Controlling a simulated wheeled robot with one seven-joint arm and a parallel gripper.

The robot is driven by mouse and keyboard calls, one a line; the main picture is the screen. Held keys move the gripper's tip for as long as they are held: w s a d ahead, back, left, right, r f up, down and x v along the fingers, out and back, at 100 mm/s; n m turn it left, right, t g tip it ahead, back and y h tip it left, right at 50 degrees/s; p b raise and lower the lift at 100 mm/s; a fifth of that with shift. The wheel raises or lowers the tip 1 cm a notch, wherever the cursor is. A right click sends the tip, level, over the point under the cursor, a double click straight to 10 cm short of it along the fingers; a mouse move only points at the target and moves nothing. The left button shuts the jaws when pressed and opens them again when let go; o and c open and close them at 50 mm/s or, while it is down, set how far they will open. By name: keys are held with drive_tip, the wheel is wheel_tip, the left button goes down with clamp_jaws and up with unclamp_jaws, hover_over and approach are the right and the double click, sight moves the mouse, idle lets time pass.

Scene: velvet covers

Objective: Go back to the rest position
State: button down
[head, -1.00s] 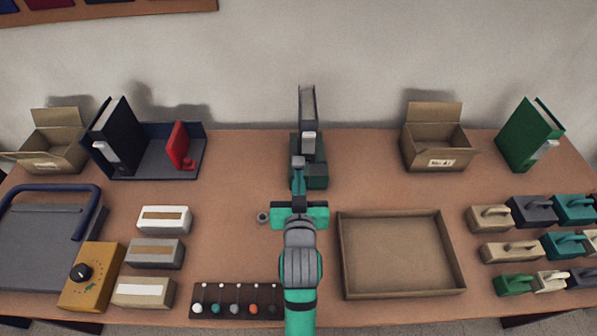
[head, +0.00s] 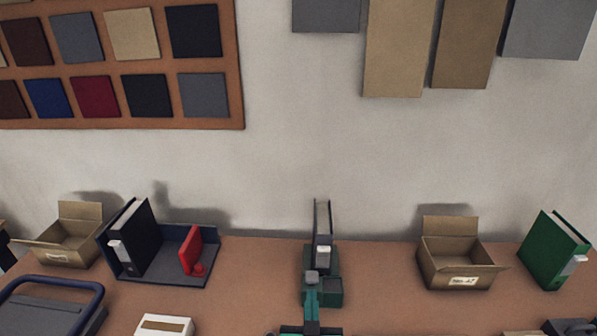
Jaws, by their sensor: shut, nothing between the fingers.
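My gripper (head: 312,279) shows at the bottom middle of the head view, with its fingers together and nothing seen between them. It points away from me toward a dark green stand (head: 330,292). It overlaps the stand's front left in the picture; whether it touches the stand I cannot tell. A grey upright binder-like piece (head: 322,222) with a pale label rises from the stand.
On the table (head: 390,303) stand a black binder (head: 137,232) and a red piece (head: 191,250) in a dark blue tray. Open cardboard boxes stand at left (head: 68,240) and right (head: 455,255). A green binder (head: 553,248) is far right. Swatches (head: 132,34) hang on the wall.

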drive_tip(key=s+a+f, duration=0.1)
drive_tip(key=s+f, duration=0.2)
drive_tip(key=s, duration=0.2)
drive_tip(key=s+a+f, duration=0.1)
drive_tip(key=s+f, duration=0.3)
drive_tip(key=s, duration=0.2)
drive_tip(key=s+a+f, duration=0.1)
drive_tip(key=s+f, duration=0.3)
drive_tip(key=s, duration=0.2)
drive_tip(key=shift+f, duration=0.25)
drive_tip(key=shift+n, duration=0.3)
drive_tip(key=s, duration=0.3)
drive_tip(key=s+f, duration=0.1)
drive_tip(key=s, duration=0.2)
drive_tip(key=s+a, duration=0.1)
drive_tip(key=s, duration=0.2)
drive_tip(key=shift+s+f, duration=0.15)
drive_tip(key=s+r+y, duration=0.1)
drive_tip(key=s, duration=0.8)
drive_tip(key=shift+s+a+r, duration=0.25)
drive_tip(key=shift+s+r, duration=0.05)
drive_tip(key=shift+r, duration=0.1)
